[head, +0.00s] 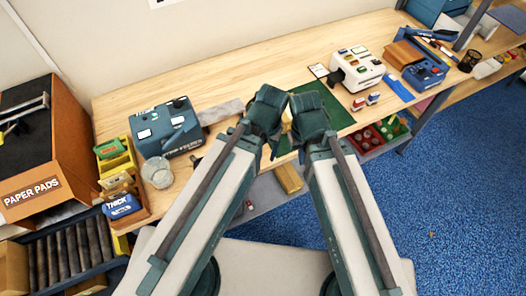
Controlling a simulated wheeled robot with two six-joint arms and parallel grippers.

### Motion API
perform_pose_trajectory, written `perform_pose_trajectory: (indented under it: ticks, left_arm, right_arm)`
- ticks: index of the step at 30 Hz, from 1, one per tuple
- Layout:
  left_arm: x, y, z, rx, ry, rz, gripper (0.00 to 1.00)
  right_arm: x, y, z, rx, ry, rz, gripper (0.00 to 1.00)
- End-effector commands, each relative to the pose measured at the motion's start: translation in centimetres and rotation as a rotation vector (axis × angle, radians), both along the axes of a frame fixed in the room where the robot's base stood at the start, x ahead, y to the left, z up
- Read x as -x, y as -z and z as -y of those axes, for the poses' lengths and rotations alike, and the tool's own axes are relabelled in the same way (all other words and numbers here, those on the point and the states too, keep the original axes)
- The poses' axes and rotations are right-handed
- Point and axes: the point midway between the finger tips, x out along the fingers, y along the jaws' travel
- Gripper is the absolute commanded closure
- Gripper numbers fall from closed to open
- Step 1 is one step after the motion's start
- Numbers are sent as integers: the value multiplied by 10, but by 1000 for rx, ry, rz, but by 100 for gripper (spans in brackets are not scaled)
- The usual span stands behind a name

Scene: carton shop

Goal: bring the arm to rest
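My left arm and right arm both reach forward from the bottom of the head view toward the front of the wooden workbench (262,77). My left gripper (272,142) and my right gripper (299,150) are close together near the bench's front edge, over a green mat (338,112). Both point away and down, and their fingers are mostly hidden by the wrists. A small yellowish thing (287,122) shows between the two wrists; I cannot tell whether either gripper touches it.
A teal machine (166,127) and a glass jar (157,172) stand at left on the bench. A white machine (357,70) and a blue machine (425,74) stand at right. A "PAPER PADS" box (32,190) is far left. A red bin (368,140) hangs below the front edge.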

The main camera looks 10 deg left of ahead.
Motion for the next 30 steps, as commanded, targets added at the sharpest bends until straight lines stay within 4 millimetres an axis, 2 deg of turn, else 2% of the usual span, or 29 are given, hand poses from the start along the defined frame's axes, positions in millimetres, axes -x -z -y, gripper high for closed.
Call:
perform_pose_trajectory:
  ticks: [4,14,19,27,30]
  left_arm:
    - [8,0,3,-4,93,-9,30]
    - [8,3,4,-4,99,-10,30]
    - [8,26,4,-4,99,-10,30]
    - [7,83,3,-4,105,-10,30]
    - [7,89,3,-4,106,-10,30]
  right_arm:
    - [0,0,0,0,0,0,100]
    - [0,3,0,0,0,0,100]
    - [0,26,0,0,-2,0,100]
    - [0,83,0,2,-8,0,100]
    - [0,89,0,2,-9,0,100]
